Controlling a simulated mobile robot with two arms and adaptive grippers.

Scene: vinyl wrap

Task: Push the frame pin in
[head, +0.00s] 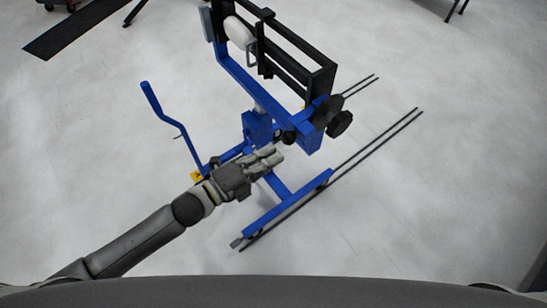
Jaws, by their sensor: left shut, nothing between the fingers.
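A blue frame (240,75) with a black upper rack (290,62) stands on the floor in the middle of the head view. Round black knobs (340,124) sit at the near right end of its upper beam. I cannot tell which small part is the frame pin. My left gripper (277,156) is shut and empty. In the picture it lies just below a small dark knob (288,137) and over the blue lower base; I cannot tell whether it touches either. My right gripper is out of view.
A bent blue lever (168,115) rises left of my left gripper. A blue foot bar (290,205) and long thin dark rods (390,132) lie low on the right. A dark strip (75,28) is at the top left. The light floor at far left and right is clear.

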